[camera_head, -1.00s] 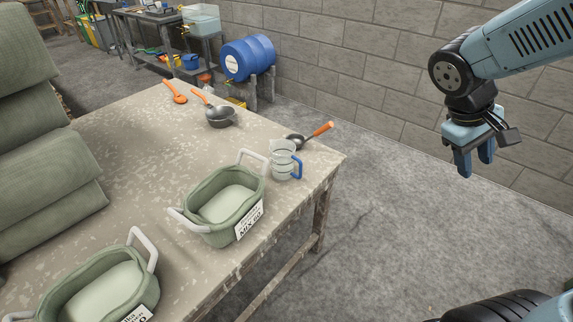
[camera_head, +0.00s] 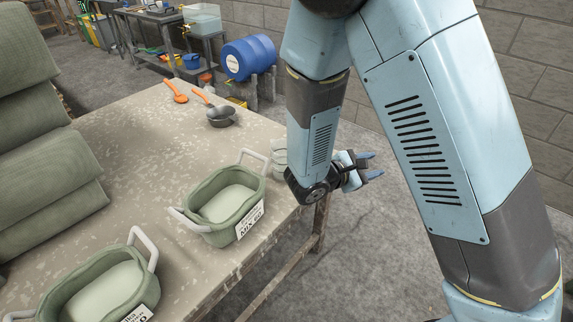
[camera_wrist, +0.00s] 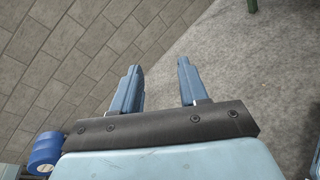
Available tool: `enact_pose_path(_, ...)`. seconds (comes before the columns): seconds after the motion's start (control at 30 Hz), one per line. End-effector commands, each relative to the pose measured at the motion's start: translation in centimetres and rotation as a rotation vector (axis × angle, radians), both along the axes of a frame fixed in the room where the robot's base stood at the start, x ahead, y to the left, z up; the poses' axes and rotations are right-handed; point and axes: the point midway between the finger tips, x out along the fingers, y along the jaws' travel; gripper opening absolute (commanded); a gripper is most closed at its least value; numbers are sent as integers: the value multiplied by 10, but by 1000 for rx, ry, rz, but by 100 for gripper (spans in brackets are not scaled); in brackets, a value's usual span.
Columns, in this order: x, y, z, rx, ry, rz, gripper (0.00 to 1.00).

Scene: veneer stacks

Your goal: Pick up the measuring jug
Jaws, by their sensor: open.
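The measuring jug (camera_head: 280,158) is a clear cup at the table's right edge. In the head view only a sliver of it shows; my arm hides the rest, including its blue handle. My gripper (camera_head: 372,168) is to the right of the jug, beyond the table edge and over the floor, with its fingers pointing right, away from the jug. In the wrist view my gripper (camera_wrist: 161,85) has its two blue fingers apart with nothing between them. The jug is not in the wrist view.
A green basket (camera_head: 216,233) with white handles stands left of the jug, and another green basket (camera_head: 95,300) is nearer. A pan (camera_head: 221,117) and an orange spoon (camera_head: 175,91) lie farther back on the table (camera_head: 130,165).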

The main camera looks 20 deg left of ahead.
Motion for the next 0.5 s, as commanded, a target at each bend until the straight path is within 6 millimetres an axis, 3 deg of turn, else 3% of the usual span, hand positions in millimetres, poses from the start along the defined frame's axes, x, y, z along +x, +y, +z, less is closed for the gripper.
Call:
enact_pose_path(0.27, -13, 81, -60, -243, -17, 375, 43)
enact_pose_path(0.5, -42, 144, -116, -416, -38, 695, 43)
